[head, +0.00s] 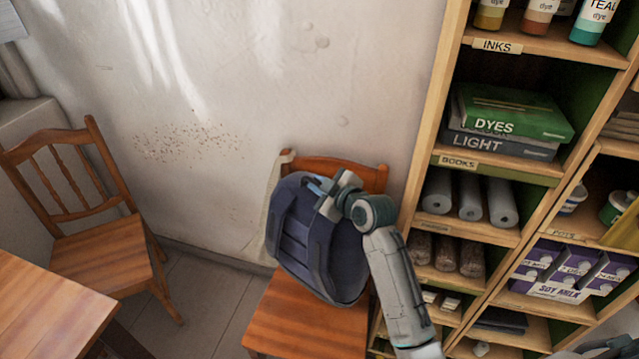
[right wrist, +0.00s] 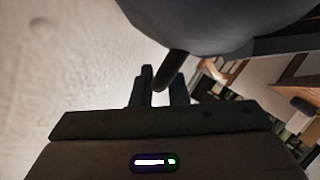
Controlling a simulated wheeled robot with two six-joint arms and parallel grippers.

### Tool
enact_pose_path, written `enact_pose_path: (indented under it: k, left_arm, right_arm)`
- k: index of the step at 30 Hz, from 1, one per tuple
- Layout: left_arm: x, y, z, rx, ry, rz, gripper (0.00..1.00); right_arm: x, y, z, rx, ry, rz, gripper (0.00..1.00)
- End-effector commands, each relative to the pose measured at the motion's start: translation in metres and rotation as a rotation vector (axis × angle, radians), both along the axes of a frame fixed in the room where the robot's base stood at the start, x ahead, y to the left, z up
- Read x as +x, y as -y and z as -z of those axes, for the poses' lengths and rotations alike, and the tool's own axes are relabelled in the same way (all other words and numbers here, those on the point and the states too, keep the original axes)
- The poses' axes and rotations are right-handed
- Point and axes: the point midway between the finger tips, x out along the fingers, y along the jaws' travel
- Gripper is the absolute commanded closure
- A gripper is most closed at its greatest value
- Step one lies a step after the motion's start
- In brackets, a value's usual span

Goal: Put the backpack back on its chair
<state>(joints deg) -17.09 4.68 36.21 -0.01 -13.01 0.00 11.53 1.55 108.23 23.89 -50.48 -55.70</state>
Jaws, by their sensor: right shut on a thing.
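The dark blue backpack (head: 297,232) is at the wooden chair (head: 300,322) by the wall, upright and slightly tilted, in front of the chair's backrest. Its lower end is over the seat; I cannot tell whether it rests on it. My right gripper (head: 326,190) is at the top of the backpack, shut on it. In the right wrist view the fingers (right wrist: 158,88) close around a dark strap or loop (right wrist: 174,70) under the dark body of the backpack.
A shelf unit (head: 427,125) with books, rolls and cartons stands close at the right of the chair. A second wooden chair (head: 95,250) and a table corner (head: 45,305) are at the left. A pale cloth (head: 262,210) hangs at the chair back's left post. Floor shows between the chairs.

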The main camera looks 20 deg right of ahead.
Motion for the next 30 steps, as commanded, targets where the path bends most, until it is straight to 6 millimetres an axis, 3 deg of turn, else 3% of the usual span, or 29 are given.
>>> enact_pose_path:
  k: [5, 6, 9, 20, 23, 30]
  left_arm:
    - [-0.008, 0.002, 0.004, -0.003, -0.011, -0.002, 0.43]
    - [-0.008, 0.003, 0.003, -0.003, -0.011, -0.002, 0.43]
    - [-0.006, 0.003, 0.003, -0.003, -0.008, -0.001, 0.43]
    - [-0.004, 0.003, -0.003, -0.003, -0.005, -0.001, 0.43]
    - [-0.003, 0.003, 0.003, -0.003, -0.004, -0.001, 0.43]
    - [-0.001, 0.002, 0.012, -0.002, -0.004, 0.0, 0.43]
  right_arm:
    - [0.001, 0.0, 0.002, 0.001, 0.008, 0.0, 1.0]
    - [0.0, 0.0, 0.004, 0.0, 0.0, 0.0, 0.78]
    - [0.0, 0.0, 0.004, 0.0, 0.0, 0.0, 0.65]
    - [0.0, 0.0, -0.005, 0.0, 0.001, -0.001, 0.65]
    - [-0.012, 0.005, -0.005, -0.003, 0.002, 0.001, 0.65]
    - [-0.059, 0.019, -0.02, -0.004, 0.001, -0.001, 0.65]
